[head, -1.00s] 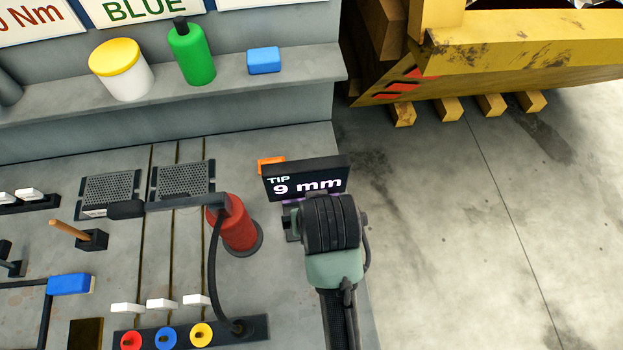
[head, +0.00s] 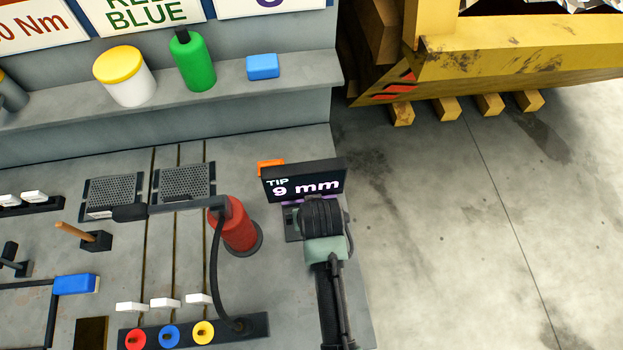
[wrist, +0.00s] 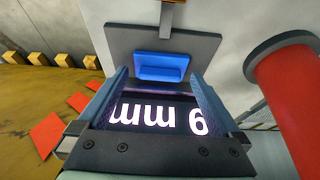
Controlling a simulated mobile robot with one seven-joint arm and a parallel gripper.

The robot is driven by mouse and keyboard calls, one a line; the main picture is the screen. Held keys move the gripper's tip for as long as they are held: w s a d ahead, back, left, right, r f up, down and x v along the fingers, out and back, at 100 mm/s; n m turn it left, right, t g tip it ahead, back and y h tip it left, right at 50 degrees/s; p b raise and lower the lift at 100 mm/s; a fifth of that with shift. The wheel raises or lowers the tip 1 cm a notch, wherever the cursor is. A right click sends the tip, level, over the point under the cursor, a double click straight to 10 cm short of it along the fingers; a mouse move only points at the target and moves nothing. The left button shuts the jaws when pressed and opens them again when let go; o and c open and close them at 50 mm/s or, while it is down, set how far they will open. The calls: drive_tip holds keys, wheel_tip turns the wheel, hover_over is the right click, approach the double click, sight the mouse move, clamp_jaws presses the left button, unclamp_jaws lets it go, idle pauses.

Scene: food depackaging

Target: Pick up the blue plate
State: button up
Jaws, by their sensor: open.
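A small blue plate (wrist: 161,66) sits on a dark grey base (wrist: 200,47) in the wrist view. In the head view it is hidden beneath my arm, and only the left part of the dark base (head: 291,225) shows. My gripper (wrist: 158,77) is open and empty, with one finger on each side of the blue plate as seen from the wrist. How far the fingertips are from it I cannot tell. A black display reading "TIP 9 mm" (head: 304,180) stands just behind my gripper.
A red cylinder (head: 236,228) with a black cable stands left of my gripper; it is at the right in the wrist view (wrist: 290,100). An orange block (head: 270,167) lies behind the display. Bare floor (head: 440,230) lies right of the bench.

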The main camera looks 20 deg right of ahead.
drive_tip(key=c, duration=1.4)
drive_tip(key=shift+r, duration=0.15)
